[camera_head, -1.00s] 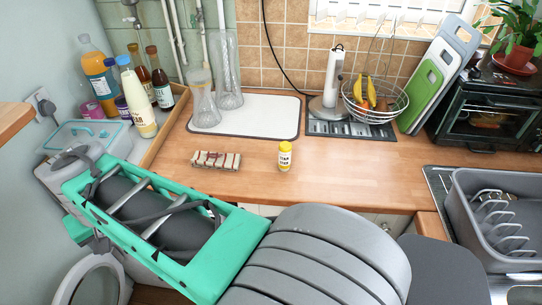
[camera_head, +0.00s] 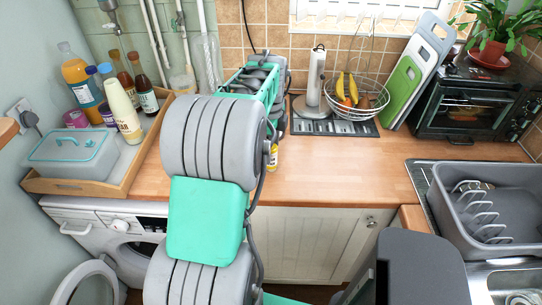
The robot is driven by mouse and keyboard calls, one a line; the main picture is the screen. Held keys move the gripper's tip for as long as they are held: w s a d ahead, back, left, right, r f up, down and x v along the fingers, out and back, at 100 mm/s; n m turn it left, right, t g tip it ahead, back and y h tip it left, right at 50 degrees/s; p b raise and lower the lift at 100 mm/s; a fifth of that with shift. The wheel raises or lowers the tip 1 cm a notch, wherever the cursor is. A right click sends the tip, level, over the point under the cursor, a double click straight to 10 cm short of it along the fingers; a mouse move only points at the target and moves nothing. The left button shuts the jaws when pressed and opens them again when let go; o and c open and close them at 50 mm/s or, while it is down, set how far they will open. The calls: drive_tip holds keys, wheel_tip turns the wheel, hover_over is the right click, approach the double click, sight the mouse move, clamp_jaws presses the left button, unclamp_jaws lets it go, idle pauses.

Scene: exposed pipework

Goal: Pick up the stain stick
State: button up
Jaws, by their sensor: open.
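The stain stick (camera_head: 273,157) is a small yellow bottle with a pale label, standing upright on the wooden worktop (camera_head: 340,178). Only a narrow part of it shows, just right of my arm's large grey link, which hides the rest. My arm rises from the bottom of the view and reaches over the worktop, with a green section behind the grey link. My gripper itself cannot be made out; the arm's own links cover that area.
A wire fruit basket (camera_head: 357,104) and paper towel holder (camera_head: 314,80) stand behind to the right. A wooden tray (camera_head: 88,188) with bottles and a lidded box is at left. A grey dish rack (camera_head: 491,220) sits at right. The worktop right of the stain stick is clear.

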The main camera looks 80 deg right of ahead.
wheel_tip(320, 180, down, 3)
drive_tip(key=shift+f, duration=0.1)
clamp_jaws()
idle(0.6)
